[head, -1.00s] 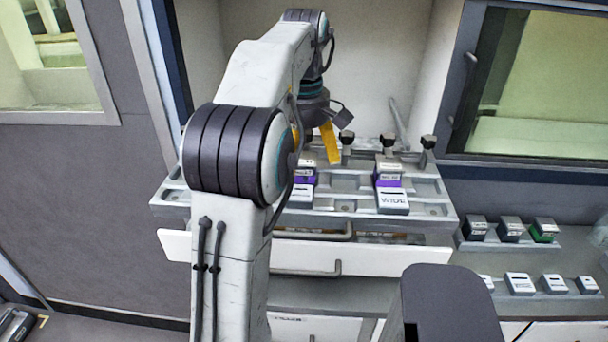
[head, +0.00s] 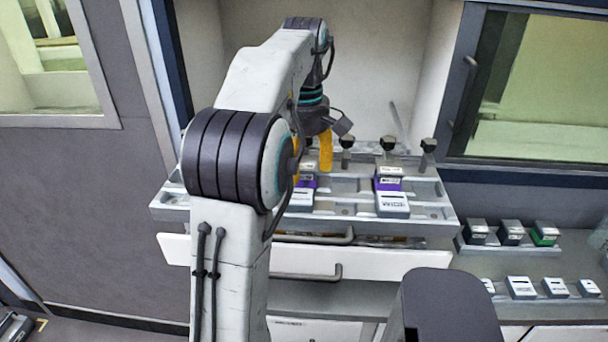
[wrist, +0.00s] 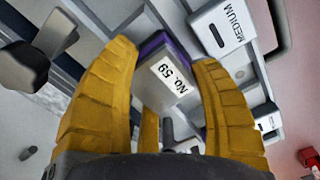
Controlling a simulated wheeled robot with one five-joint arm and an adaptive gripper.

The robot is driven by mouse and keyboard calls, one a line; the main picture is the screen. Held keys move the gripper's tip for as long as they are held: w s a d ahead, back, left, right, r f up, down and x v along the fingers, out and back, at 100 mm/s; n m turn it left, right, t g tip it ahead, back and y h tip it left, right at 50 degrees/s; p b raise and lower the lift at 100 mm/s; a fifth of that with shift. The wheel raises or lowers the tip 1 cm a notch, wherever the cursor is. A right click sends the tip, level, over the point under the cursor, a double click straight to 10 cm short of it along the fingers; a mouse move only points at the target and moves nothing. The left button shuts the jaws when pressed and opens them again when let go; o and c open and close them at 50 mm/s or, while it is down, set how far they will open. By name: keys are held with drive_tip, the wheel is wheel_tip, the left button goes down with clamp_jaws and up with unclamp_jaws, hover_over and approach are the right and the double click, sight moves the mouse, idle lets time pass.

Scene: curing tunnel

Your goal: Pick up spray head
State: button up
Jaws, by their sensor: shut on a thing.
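My gripper (head: 311,160) is over the left part of the grey rack on the counter, its yellow fingers pointing down. In the wrist view my gripper (wrist: 170,95) has its fingers on both sides of a grey block with a purple band and a "No. 59" label, which I take to be the spray head (wrist: 167,72); it is shut on it. In the head view this spray head (head: 308,181) is partly hidden by the fingers and arm. A similar block with a purple band (head: 388,184) stands to the right on the same rack.
A white "MEDIUM" tag (wrist: 220,27) lies beside the held block. Dark-topped knobs (head: 388,145) stand along the rack's (head: 430,196) back edge. Drawers with handles (head: 310,272) are below. More blocks (head: 510,231) and white tags (head: 520,286) sit at the right.

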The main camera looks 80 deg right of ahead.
sight(305, 162)
drive_tip(key=shift+c, duration=1)
drive_tip(key=shift+r+p, duration=0.3)
drive_tip(key=shift+r, duration=0.5)
wheel_tip(305, 162, up, 3)
drive_tip(key=shift+s+f+p, duration=0.1)
drive_tip(key=shift+p, duration=0.4)
drive_tip(key=s+a+r, duration=0.6)
drive_tip(key=s+a, duration=0.2)
drive_tip(key=shift+r, duration=0.3)
drive_tip(key=shift+a, duration=0.1)
